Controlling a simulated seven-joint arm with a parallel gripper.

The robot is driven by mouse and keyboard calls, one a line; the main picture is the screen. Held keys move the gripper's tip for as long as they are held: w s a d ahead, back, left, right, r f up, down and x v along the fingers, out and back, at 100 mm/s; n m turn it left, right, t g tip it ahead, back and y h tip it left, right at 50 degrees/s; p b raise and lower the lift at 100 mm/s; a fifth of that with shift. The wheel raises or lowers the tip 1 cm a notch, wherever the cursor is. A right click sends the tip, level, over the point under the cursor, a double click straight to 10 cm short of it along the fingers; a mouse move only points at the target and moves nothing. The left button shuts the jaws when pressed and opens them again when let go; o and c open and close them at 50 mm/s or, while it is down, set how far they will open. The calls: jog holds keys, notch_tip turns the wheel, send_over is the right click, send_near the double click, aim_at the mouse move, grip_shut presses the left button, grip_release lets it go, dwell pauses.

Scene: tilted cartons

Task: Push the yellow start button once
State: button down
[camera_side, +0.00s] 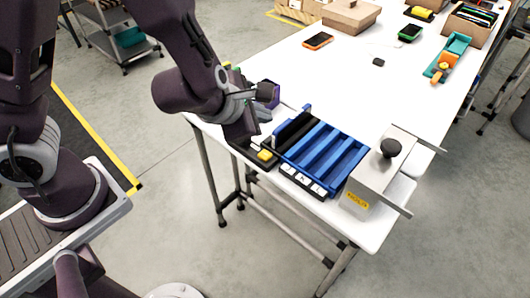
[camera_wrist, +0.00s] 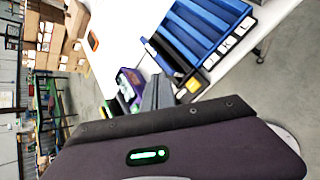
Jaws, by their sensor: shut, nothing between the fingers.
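The yellow start button (camera_side: 265,155) sits on a dark base at the near left corner of the blue slotted rack (camera_side: 324,150). In the wrist view the yellow button (camera_wrist: 194,85) is just right of my gripper (camera_wrist: 157,80), with the blue rack (camera_wrist: 205,30) above it. My gripper's grey fingers are together and empty. They look apart from the button, but the height between them is hard to tell. In the side view my wrist is just left of and above the button, and the fingertips are not clear there.
A purple device (camera_wrist: 130,85) stands close left of my fingers. A silver box with a black knob (camera_side: 391,148) stands right of the rack. An orange-edged phone-like item (camera_side: 318,41) and cardboard box (camera_side: 350,16) lie farther back. The white table (camera_side: 350,85) is clear mid-surface.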

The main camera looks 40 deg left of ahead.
aim_at(262, 157)
jog(key=shift+f, duration=4.4)
jog(key=shift+f, duration=0.4)
jog(key=shift+f, duration=0.45)
jog(key=shift+r, duration=0.9)
jog(key=shift+a+r, duration=0.1)
jog(key=shift+r, duration=2.4)
